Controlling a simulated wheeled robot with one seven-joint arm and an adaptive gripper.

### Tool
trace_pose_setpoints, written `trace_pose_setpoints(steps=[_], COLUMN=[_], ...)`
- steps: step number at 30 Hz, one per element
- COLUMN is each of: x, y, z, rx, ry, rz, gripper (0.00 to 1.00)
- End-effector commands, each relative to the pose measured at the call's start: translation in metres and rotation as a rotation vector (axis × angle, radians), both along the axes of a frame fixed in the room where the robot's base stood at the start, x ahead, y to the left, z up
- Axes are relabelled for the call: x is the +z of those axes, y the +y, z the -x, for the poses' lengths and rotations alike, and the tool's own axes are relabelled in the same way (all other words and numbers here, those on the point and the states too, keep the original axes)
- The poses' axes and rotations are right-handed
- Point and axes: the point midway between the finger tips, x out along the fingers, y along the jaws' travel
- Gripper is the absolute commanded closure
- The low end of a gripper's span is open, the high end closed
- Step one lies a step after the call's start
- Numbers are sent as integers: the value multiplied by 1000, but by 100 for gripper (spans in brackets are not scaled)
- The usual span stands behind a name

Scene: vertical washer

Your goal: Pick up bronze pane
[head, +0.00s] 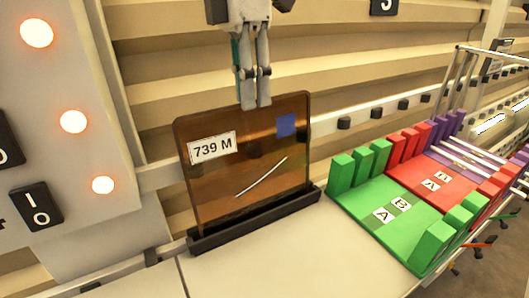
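The bronze pane (225,190) is a brown, see-through sheet with rounded top corners. It stands upright in a dark slotted base (255,220) on the pale work surface. It bears a white label reading "739 M", a blue square at upper right and a pale diagonal streak. My gripper (256,106) points down from above, with its two grey fingers close together. The fingertips overlap the middle of the pane's top edge in the picture. I cannot tell whether they straddle the edge, touch it or grip it.
To the right lies a rack with green (385,215), red (432,180) and purple (475,150) sections, with upright blocks along its sides. A pale panel (75,180) with round lights stands at the left. A rail with dark knobs runs behind the pane.

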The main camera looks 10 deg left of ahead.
Motion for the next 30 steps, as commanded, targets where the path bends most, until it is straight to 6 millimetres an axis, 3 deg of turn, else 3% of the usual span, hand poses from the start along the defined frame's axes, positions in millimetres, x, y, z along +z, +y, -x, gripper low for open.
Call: trace_pose_setpoints(steps=[10, 19, 28, 30], x=[-23, -61, -66, -66], y=[-2, -5, -5, -5], z=[5, 10, 9, 9], rx=[-1, -1, -1, -1], ry=[2, 0, -2, -1], rz=[1, 0, -1, 0], gripper=[72, 72, 72, 88])
